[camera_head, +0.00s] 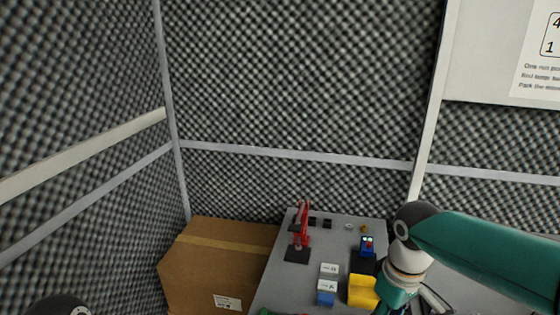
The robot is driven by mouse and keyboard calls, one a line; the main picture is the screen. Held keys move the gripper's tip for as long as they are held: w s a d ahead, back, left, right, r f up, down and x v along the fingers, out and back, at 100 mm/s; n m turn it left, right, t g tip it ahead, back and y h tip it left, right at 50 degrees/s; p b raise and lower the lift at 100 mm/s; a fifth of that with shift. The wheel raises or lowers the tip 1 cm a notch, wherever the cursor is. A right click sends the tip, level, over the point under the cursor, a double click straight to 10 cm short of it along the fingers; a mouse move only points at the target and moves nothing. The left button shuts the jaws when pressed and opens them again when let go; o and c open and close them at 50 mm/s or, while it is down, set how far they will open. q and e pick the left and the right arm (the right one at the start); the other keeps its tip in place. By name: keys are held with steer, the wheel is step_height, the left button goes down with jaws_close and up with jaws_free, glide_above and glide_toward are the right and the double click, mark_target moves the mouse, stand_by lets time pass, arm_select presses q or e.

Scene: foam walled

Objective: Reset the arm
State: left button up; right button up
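My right arm (480,252), in a teal sleeve, comes in from the right and bends down at a dark joint over the right part of the grey table (275,290). It runs out of the bottom edge, so my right gripper is not in view. A dark rounded part at the bottom left looks like a piece of my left arm (58,305). My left gripper is not in view either.
A red device (302,228) stands on a black base. White-and-blue boxes (327,285), a yellow block (362,290) and a blue device (367,245) lie close to my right arm. A cardboard box (215,265) is left of the table. Foam walls (300,70) enclose it.

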steer(key=s+a+f+m+y, duration=0.2)
steer(key=a+f, duration=0.1)
steer(key=f, duration=0.8)
steer(key=s+a+f+m+y, duration=0.1)
steer(key=a+f, duration=0.2)
steer(key=f, duration=0.9)
steer(key=s+a+f+m, duration=0.2)
steer(key=s+f+m, duration=0.4)
steer(key=s+f, duration=0.65)
arm_select(q)
step_height(320, 180, down, 10)
steer(key=b, duration=1)
steer(key=shift+w+f, duration=0.15)
steer(key=shift+w, duration=0.15)
arm_select(e)
step_height(320, 180, down, 9)
steer(key=shift+w+d+f+n+y, duration=0.2)
steer(key=shift+w+n+y, duration=0.1)
steer(key=shift+w+y, duration=0.15)
steer(key=shift+a, duration=0.1)
